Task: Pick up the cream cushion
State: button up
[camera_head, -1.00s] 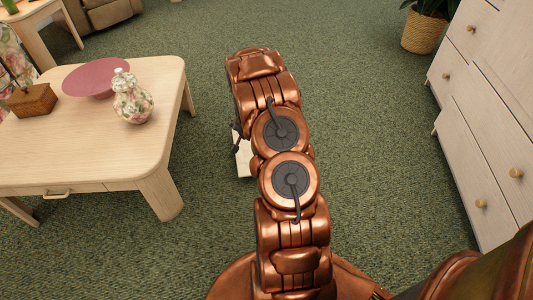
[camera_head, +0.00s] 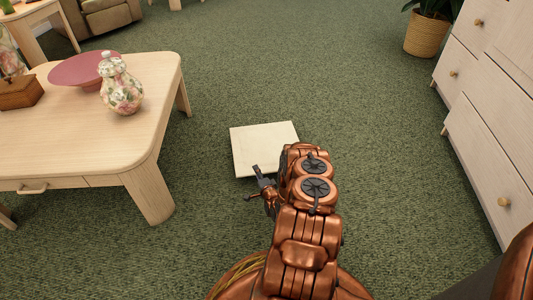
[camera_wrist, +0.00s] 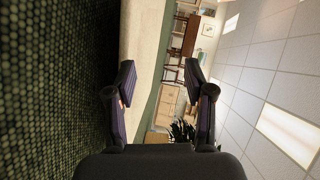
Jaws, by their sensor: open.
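The cream cushion (camera_head: 258,144) lies flat on the green carpet ahead of my base, a thin square slab. My arm covers its near right corner in the head view. My gripper (camera_head: 252,184) is low, at the cushion's near edge, with its fingers apart and empty. In the wrist view, which is turned sideways, the cushion (camera_wrist: 146,45) shows as a pale band beyond the open fingers of my gripper (camera_wrist: 160,70). The left finger overlaps its carpet side. I cannot tell whether a finger touches it.
A pale wooden coffee table (camera_head: 60,140) stands left, bearing a floral vase (camera_head: 121,92), a pink dish (camera_head: 80,70) and a wooden box (camera_head: 20,93). A white dresser (camera_head: 490,130) stands right, with a basket planter (camera_head: 426,35) behind. Carpet beyond the cushion is clear.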

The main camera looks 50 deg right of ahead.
jog(key=shift+m+t+h, duration=0.3)
jog(key=shift+m+h, duration=0.2)
jog(key=shift+m, duration=0.4)
jog(key=f, duration=0.1)
jog(key=s+f+b, duration=0.1)
jog(key=s+f, duration=0.1)
jog(key=f, duration=0.1)
jog(key=shift+s+a+b, duration=0.1)
jog(key=shift+a+b, duration=0.2)
jog(key=shift+a, duration=0.1)
jog(key=shift+s+a+f+m+h+b, duration=0.15)
jog(key=shift+s+f+m+h+b, duration=0.3)
jog(key=shift+s+m, duration=0.15)
jog(key=shift+b+x, duration=1.2)
jog(key=shift+x, duration=2.45)
jog(key=shift+w, duration=0.2)
jog(key=shift+c, duration=0.4)
grip_shut()
